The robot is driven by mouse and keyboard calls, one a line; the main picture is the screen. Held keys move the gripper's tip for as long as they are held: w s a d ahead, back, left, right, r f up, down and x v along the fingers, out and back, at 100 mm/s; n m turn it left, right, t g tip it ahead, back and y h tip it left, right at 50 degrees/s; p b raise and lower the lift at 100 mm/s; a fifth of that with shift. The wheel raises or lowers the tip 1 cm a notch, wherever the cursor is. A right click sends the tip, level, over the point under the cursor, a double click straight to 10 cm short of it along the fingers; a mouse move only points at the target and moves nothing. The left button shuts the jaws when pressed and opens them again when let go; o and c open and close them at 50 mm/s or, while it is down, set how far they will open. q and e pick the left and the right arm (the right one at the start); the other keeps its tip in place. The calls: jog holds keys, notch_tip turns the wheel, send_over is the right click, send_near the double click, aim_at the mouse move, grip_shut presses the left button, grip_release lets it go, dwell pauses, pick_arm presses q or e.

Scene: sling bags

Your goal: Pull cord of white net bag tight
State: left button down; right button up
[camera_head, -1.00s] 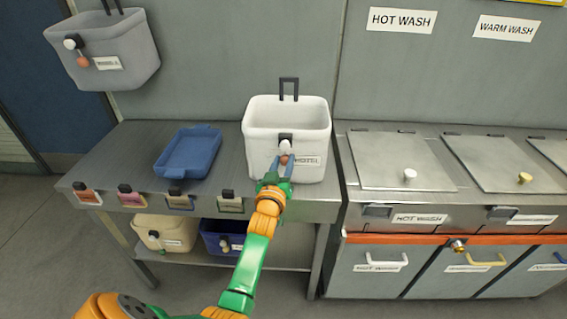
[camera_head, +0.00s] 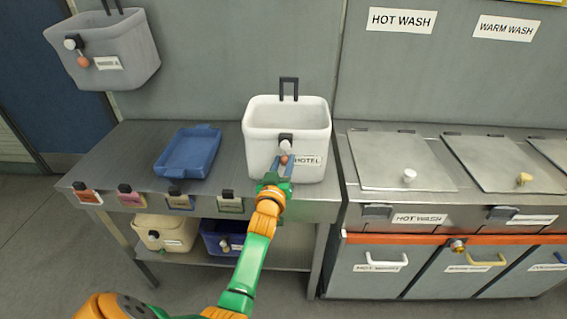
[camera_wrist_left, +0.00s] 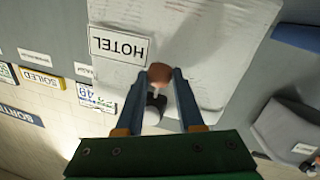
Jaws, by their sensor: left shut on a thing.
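The white bag (camera_head: 258,150), labelled HOTEL, stands upright on the metal bench with its top open. It fills the middle of the left wrist view (camera_wrist_left: 215,45). On its front are a dark clip, a pale toggle (camera_head: 285,147) and a small brown ball (camera_head: 284,160) at the cord's end. My left gripper (camera_head: 283,163) reaches up to the bag's front and is shut on the brown ball. In the left wrist view the ball (camera_wrist_left: 160,71) sits between the two blue fingertips. The cord itself is mostly hidden. My right gripper is not in view.
A blue tray (camera_head: 188,152) lies on the bench left of the bag. A grey bag (camera_head: 110,55) hangs at the upper left. Cream (camera_head: 165,232) and dark blue (camera_head: 222,238) bags sit on the lower shelf. Metal lids (camera_head: 400,165) are at the right.

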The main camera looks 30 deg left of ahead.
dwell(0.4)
pick_arm(q)
notch_tip(320, 180, down, 7)
jog(key=b, duration=0.6)
jog(key=shift+f, duration=0.1)
jog(key=shift+r, duration=0.2)
jog(key=c, duration=0.5)
grip_release()
jog(key=shift+d, duration=0.1)
jog(key=v, duration=0.7)
jog(key=shift+p, duration=0.4)
